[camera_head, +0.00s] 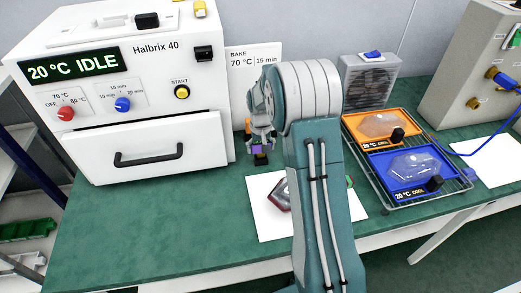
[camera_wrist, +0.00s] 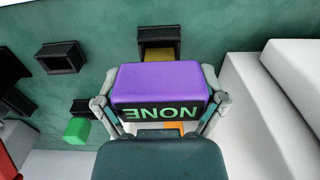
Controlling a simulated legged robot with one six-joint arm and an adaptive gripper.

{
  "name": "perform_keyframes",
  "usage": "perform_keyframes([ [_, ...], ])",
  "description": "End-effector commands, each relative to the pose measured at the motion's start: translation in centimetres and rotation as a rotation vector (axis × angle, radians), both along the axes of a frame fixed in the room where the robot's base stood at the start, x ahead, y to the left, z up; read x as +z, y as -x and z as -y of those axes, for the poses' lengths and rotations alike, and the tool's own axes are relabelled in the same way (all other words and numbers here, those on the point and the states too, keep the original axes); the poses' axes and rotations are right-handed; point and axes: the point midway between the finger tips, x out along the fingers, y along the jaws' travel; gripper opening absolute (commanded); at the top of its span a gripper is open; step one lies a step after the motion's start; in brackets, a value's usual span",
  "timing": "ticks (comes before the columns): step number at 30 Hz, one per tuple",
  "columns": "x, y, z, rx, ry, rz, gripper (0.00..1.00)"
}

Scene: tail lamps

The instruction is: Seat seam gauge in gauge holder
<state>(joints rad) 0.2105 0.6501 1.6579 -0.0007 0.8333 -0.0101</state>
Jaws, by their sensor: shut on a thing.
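My gripper (camera_head: 262,138) is over the green bench, in front of the white oven. In the wrist view my gripper (camera_wrist: 157,98) is shut on a purple block with a dark display reading NONE, which I take as the seam gauge (camera_wrist: 160,80). The gauge also shows as a small purple patch in the head view (camera_head: 257,149). A black square socket, likely the gauge holder (camera_wrist: 143,47), shows just beyond the gauge, with yellow inside or in front. It also shows below the gauge in the head view (camera_head: 261,161). I cannot tell whether they touch.
Another black socket (camera_wrist: 61,57) and a green block (camera_wrist: 76,131) stand at left in the wrist view. The oven (camera_head: 150,100) stands left of my gripper. A red lamp (camera_head: 279,196) lies on white paper. Orange (camera_head: 353,121) and blue (camera_head: 377,160) trays sit right.

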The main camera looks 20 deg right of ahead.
Motion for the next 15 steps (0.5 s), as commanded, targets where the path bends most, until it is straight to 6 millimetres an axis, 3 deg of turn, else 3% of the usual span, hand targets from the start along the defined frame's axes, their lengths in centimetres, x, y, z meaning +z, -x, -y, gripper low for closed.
perform_keyframes([
  [15,0.98,-0.06,0.01,0.0,0.0,0.002,0.33],
])
